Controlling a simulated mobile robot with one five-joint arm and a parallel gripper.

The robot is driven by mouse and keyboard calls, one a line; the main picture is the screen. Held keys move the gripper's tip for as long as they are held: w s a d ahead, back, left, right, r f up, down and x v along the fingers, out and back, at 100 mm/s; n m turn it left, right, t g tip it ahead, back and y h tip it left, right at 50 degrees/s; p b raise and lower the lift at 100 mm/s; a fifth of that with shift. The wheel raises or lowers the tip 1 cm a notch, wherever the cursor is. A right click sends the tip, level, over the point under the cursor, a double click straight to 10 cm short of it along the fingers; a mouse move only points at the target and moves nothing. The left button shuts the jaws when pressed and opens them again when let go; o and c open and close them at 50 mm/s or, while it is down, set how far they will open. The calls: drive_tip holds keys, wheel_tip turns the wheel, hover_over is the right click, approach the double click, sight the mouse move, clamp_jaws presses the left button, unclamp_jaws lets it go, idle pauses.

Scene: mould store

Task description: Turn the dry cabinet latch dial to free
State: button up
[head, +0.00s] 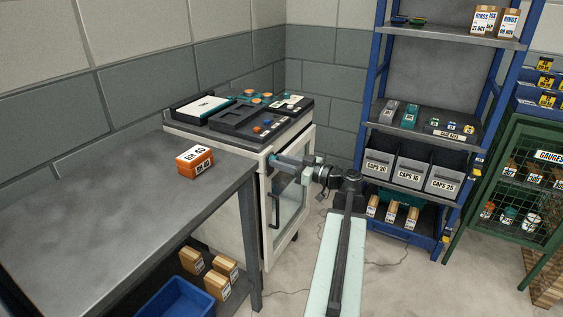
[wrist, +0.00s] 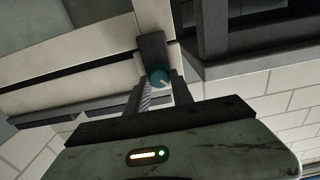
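The dry cabinet (head: 256,205) is a white cabinet with a glass door and a dark handle, beside the grey bench. My gripper (head: 275,160) reaches the upper front of the cabinet, near the top of its door. In the wrist view, the latch dial (wrist: 160,76) is a small round teal knob with a pale mark, at the lower end of a dark plate. My gripper (wrist: 161,84) has its two fingertips apart, one on each side of the dial. I cannot tell whether they press on it. The dial is hidden in the head view.
An orange box (head: 195,162) stands on the grey bench (head: 110,205) left of the cabinet. Trays and small parts lie on the cabinet's dark top (head: 212,134). A blue shelf rack (head: 444,144) stands behind on the right, beside a green mesh cage (head: 515,185).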

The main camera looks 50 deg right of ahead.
clamp_jaws()
drive_tip(key=shift+m, duration=0.3)
drive_tip(key=m, duration=1.7)
drive_tip(key=shift+d+f, duration=0.2)
drive_tip(key=shift+f, duration=0.05)
drive_tip(key=shift+m, duration=0.3)
